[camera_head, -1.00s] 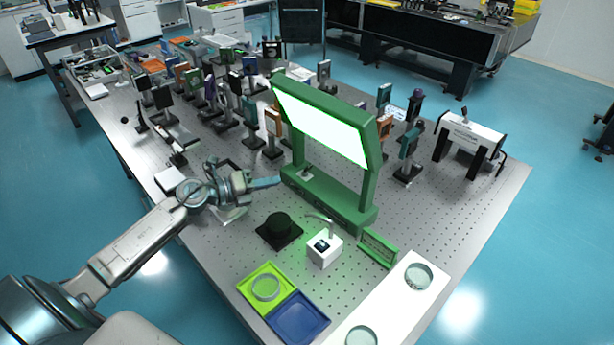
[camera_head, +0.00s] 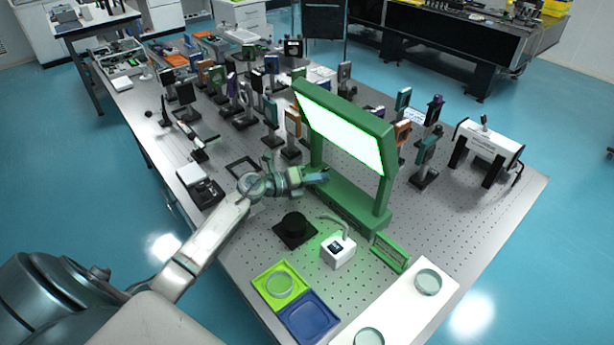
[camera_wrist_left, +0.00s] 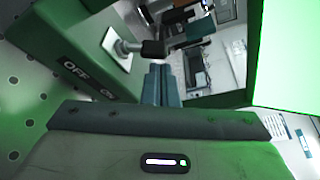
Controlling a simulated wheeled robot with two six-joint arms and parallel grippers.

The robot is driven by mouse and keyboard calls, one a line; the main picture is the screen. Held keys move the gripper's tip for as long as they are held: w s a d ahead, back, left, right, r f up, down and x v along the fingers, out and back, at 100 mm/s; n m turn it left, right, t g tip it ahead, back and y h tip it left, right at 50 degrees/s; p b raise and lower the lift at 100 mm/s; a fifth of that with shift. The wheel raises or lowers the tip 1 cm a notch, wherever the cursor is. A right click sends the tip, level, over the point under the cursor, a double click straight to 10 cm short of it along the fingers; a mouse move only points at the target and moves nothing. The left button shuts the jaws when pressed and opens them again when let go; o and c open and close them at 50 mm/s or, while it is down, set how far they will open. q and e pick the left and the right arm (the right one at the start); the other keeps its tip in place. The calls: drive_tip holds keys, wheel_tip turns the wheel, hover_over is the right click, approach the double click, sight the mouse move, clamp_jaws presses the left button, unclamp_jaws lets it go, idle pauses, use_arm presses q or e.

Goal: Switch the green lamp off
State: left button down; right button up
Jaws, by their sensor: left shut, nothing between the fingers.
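The green lamp (camera_head: 388,178) stands on the optical table, and its panel (camera_head: 340,138) glows bright white-green. In the left wrist view the lit panel (camera_wrist_left: 285,55) fills the upper right. A toggle switch (camera_wrist_left: 130,48) on a white plate sits on the lamp's green base, which carries the words OFF and ON. My left gripper (camera_head: 325,175) is shut and empty, over the lamp base at the left end. In the wrist view its fingertips (camera_wrist_left: 161,72) are close to the switch lever's dark tip; I cannot tell whether they touch. My right gripper is out of view.
A black round knob on a base (camera_head: 294,226), a white box with a curved tube (camera_head: 338,252) and a green plate (camera_head: 390,252) stand before the lamp. Lime (camera_head: 280,285) and blue trays (camera_head: 308,318) lie nearer. Several optic mounts crowd behind and left.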

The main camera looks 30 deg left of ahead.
use_arm(q)
drive_tip(key=shift+w+d, duration=0.2)
drive_tip(key=shift+w, duration=0.1)
